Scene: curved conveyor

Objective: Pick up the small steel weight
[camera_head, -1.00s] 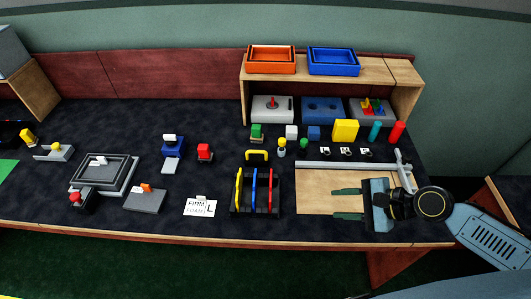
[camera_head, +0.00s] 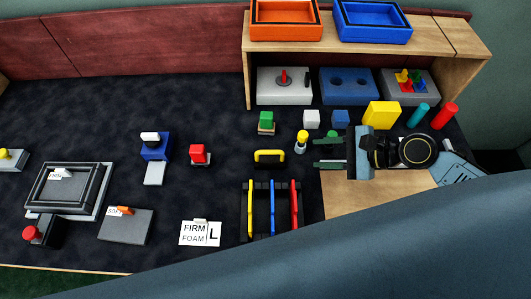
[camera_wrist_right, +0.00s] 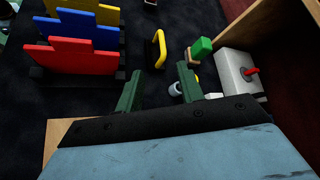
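A small grey, steel-looking piece with a yellow round top (camera_head: 302,141) stands on the dark table; it looks like the small steel weight. In the right wrist view its grey part (camera_wrist_right: 175,90) shows between the fingers, close to the right-hand one, with a bit of yellow past that finger. My right gripper (camera_head: 322,152) is open and empty, its fingers pointing left, with their tips just right of the piece. The right wrist view also shows the gripper's spread fingers (camera_wrist_right: 160,88). A small green-topped piece (camera_head: 333,134) is partly hidden by a finger. My left gripper is not seen.
A yellow handle (camera_head: 269,156) lies left of the piece. A rack with coloured plates (camera_head: 271,211) stands in front. A white cube (camera_head: 311,119) and a green block (camera_head: 266,120) are behind. A wooden shelf (camera_head: 448,52) stands at the back. My arm covers the lower right.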

